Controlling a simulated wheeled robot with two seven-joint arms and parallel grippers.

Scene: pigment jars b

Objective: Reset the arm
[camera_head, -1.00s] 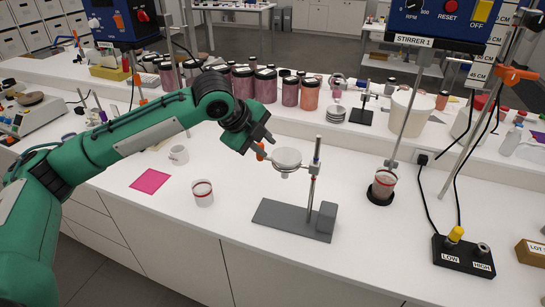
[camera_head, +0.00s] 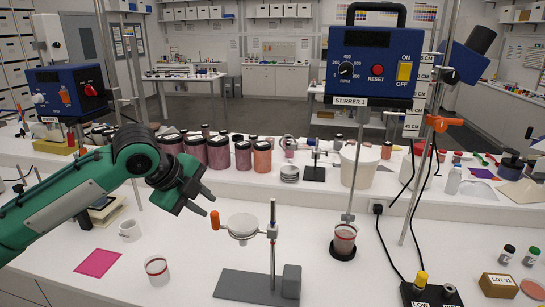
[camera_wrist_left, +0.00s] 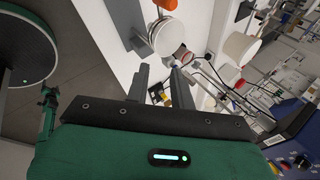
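My left arm comes in from the left in the head view. Its gripper (camera_head: 210,202) is open and empty, in the air to the left of a white round dish (camera_head: 242,226) on a grey stand (camera_head: 258,286). An orange knob (camera_head: 215,220) sticks out just beside the fingertips; I cannot tell whether they touch it. In the left wrist view the two fingers of the gripper (camera_wrist_left: 158,78) are apart, with the white dish (camera_wrist_left: 167,38) beyond them. My right gripper is not in view.
A stirrer (camera_head: 372,68) with a beaker (camera_head: 344,240) below stands right of the stand. A beaker (camera_head: 157,270), white mug (camera_head: 130,231) and pink sheet (camera_head: 97,262) lie left. Pigment jars (camera_head: 219,153) line the back. A black switch box (camera_head: 430,294) is at front right.

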